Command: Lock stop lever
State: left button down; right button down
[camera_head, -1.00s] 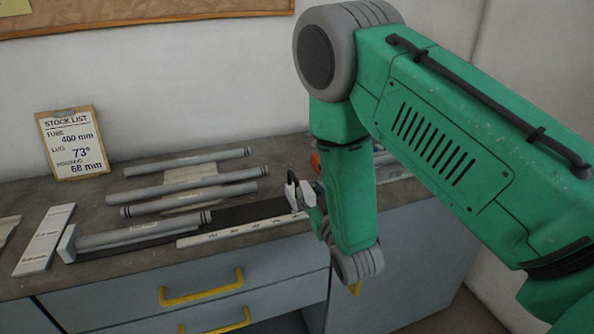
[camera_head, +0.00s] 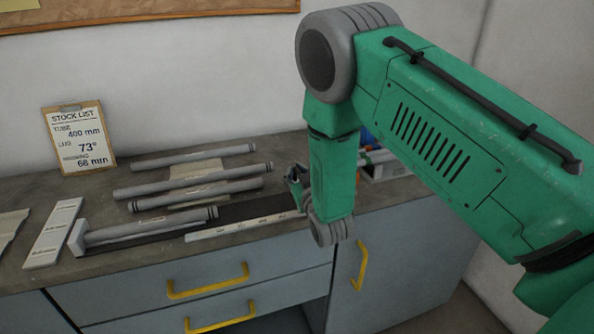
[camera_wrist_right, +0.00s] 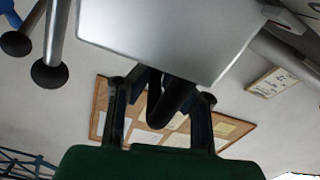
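My right gripper (camera_head: 296,180) is at the right end of the dark jig rail (camera_head: 240,212), where the stop is hidden behind my gripper and arm in the head view. In the right wrist view, a large pale grey block (camera_wrist_right: 170,40), likely the stop, fills the upper middle. A black curved lever (camera_wrist_right: 170,100) sticks out below it. The two dark fingers of my right gripper (camera_wrist_right: 160,112) are apart, one on each side of the lever, with gaps visible. Whether the lever is locked cannot be told. My left gripper is not in view.
A grey tube (camera_head: 150,226) lies along the rail against an end block (camera_head: 77,238). A white scale strip (camera_head: 245,226) runs in front. Several loose tubes (camera_head: 190,188) lie behind. A stock list clipboard (camera_head: 79,139) leans on the wall. A bin (camera_head: 385,172) stands right.

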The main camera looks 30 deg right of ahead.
jog(key=shift+w+a+r+b, duration=0.1)
jog(key=shift+w+a+b, duration=0.1)
jog(key=shift+a, duration=0.55)
jog(key=shift+w+a+r+b, duration=0.1)
jog(key=shift+w+a, duration=0.15)
jog(key=shift+a, duration=0.55)
jog(key=shift+w+a+r+b, duration=0.1)
jog(key=shift+w+a, duration=0.1)
jog(key=shift+a, duration=0.55)
jog(key=c, duration=1.6)
grip_release()
jog(key=shift+w+a, duration=0.1)
jog(key=shift+a, duration=0.2)
